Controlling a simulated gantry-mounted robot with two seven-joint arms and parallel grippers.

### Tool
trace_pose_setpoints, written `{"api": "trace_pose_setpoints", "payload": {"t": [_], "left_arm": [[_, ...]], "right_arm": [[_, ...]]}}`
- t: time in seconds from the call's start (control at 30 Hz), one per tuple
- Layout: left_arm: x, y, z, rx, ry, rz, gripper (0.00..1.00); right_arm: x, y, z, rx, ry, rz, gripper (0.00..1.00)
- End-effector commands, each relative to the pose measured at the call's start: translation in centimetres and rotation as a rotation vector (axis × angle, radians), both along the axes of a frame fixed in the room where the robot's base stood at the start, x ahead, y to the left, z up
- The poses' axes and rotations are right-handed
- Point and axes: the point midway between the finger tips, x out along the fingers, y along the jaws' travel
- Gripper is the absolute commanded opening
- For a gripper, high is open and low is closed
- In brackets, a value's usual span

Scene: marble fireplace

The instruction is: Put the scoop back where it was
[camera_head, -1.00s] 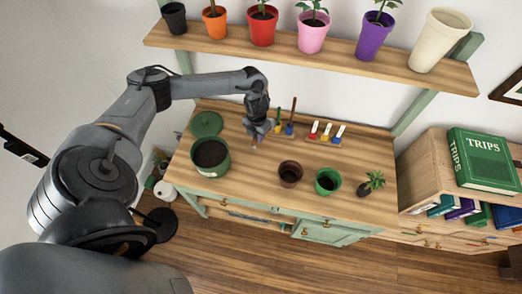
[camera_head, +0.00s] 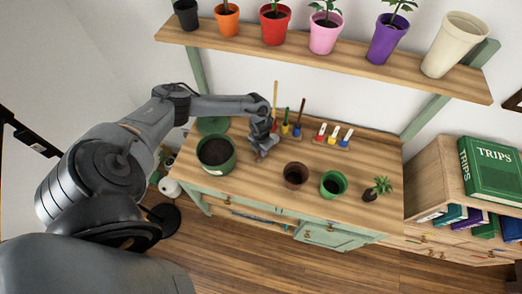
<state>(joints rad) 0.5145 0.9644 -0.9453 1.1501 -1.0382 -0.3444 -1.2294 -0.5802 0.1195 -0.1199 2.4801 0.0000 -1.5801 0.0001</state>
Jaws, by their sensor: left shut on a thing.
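My left gripper (camera_head: 259,153) is low over the left-middle of the wooden worktop, between the soil pot and the tool rack. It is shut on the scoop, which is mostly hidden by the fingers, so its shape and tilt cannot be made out. The tool rack (camera_head: 290,133) stands at the back of the worktop, just right of and behind the gripper. Upright handles show there: a tall light wooden one (camera_head: 275,98), a green one (camera_head: 286,116) and a dark brown one (camera_head: 300,112). The gripper hides the rack's left end. My right gripper is not in view.
A large green pot of soil (camera_head: 216,155) stands left of the gripper. A brown pot (camera_head: 295,175), a green pot (camera_head: 333,184) and a small plant (camera_head: 378,188) stand to the right. A label rack (camera_head: 333,138) is at the back. A shelf (camera_head: 330,62) of pots hangs above.

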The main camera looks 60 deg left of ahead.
Motion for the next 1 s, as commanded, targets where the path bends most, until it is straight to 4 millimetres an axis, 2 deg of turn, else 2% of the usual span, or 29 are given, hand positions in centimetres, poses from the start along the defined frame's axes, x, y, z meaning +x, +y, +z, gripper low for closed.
{"api": "trace_pose_setpoints", "payload": {"t": [0.37,0.4,0.57,0.87,1.0], "left_arm": [[-0.01,0.03,-0.41,0.000,0.000,0.000,0.00],[-0.01,0.03,-0.44,0.000,0.000,0.000,0.23],[-0.01,0.03,-0.33,0.000,0.000,0.000,0.47],[-0.01,0.03,-0.22,0.000,0.000,0.001,0.47],[0.05,0.07,0.51,0.001,-0.002,0.000,0.47]], "right_arm": [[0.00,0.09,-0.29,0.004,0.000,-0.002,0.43],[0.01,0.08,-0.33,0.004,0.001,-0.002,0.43],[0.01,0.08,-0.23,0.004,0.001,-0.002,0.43],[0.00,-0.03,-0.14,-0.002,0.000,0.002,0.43],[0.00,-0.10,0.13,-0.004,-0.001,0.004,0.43]]}}
